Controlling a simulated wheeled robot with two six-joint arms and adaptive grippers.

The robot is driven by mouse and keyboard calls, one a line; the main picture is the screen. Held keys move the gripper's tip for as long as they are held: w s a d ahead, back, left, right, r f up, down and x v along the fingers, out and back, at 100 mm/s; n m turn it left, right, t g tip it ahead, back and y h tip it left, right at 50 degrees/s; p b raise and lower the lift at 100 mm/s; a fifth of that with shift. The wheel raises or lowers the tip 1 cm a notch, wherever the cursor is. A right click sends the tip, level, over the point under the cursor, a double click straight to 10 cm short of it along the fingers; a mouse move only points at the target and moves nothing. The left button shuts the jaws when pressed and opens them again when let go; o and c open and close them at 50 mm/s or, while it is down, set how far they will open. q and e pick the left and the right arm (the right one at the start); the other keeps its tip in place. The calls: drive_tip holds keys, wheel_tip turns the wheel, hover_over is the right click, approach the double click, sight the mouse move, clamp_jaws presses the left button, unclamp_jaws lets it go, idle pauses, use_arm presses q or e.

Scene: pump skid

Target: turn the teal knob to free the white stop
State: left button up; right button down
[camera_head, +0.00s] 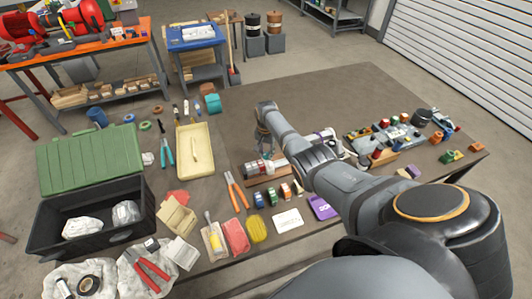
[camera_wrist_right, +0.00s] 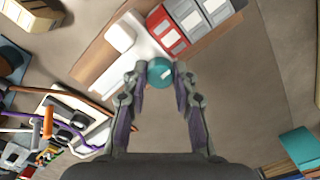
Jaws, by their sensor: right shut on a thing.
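The teal knob (camera_wrist_right: 160,71) shows in the right wrist view as a round teal disc with a small pale mark. My right gripper (camera_wrist_right: 161,75) is shut on it, with a fingertip on either side. A white rounded block (camera_wrist_right: 120,37), perhaps the white stop, sits on a wooden board beside a white strip, up and left of the knob. My left gripper is not in view.
A red block (camera_wrist_right: 167,30) and grey blocks stand close to the knob. A cluttered board (camera_head: 390,135) is at the right. The table's far part (camera_head: 340,90) is clear.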

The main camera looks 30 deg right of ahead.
drive_tip(key=n, duration=0.4)
drive_tip(key=shift+n, duration=0.3)
drive_tip(key=n, duration=0.4)
drive_tip(key=shift+n+p, duration=0.3)
drive_tip(key=shift+p, duration=0.05)
drive_tip(key=n, duration=0.4)
drive_tip(key=shift+n, duration=2.1)
drive_tip(key=c, duration=1)
unclamp_jaws()
drive_tip(key=shift+c, duration=0.2)
